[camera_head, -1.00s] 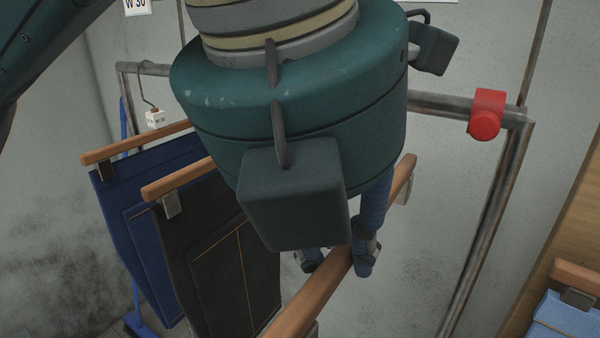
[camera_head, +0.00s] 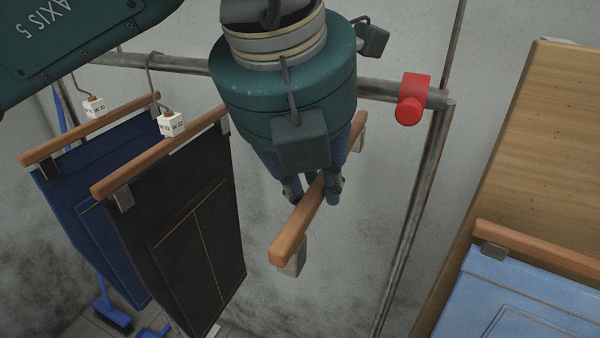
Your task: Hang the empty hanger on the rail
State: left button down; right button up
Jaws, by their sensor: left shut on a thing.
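The empty hanger (camera_head: 290,240) is a wooden bar with metal clips at both ends and no garment. My left gripper (camera_head: 316,190) is shut on the middle of the bar, blue fingers around it. The bar slants from lower left to upper right; its hook is hidden behind the gripper. The rail (camera_head: 384,90) is a grey metal tube running across behind and above the gripper, with a red stop (camera_head: 411,98) near its right end. The gripper body hides part of the rail. I cannot see my right gripper.
Black trousers (camera_head: 185,235) and blue trousers (camera_head: 75,190) hang on hangers from the rail's left part. Light blue jeans on a hanger (camera_head: 530,290) lie by a wooden board (camera_head: 540,150) at right. The rail's upright (camera_head: 415,210) stands right of the held hanger. A blue brush (camera_head: 110,310) is on the floor.

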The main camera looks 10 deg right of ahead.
pick_arm(q)
jog(key=shift+w+d+r+p, duration=0.15)
jog(key=shift+w+d+p, duration=0.3)
jog(key=shift+w, duration=0.1)
jog(key=shift+b+x, duration=0.7)
jog(key=shift+x, duration=0.15)
jog(key=shift+a+f+b, duration=0.1)
jog(key=shift+f+b, duration=0.95)
jog(key=shift+b, duration=0.25)
jog(key=c, duration=1.5)
grip_release()
jog(key=shift+o, duration=0.2)
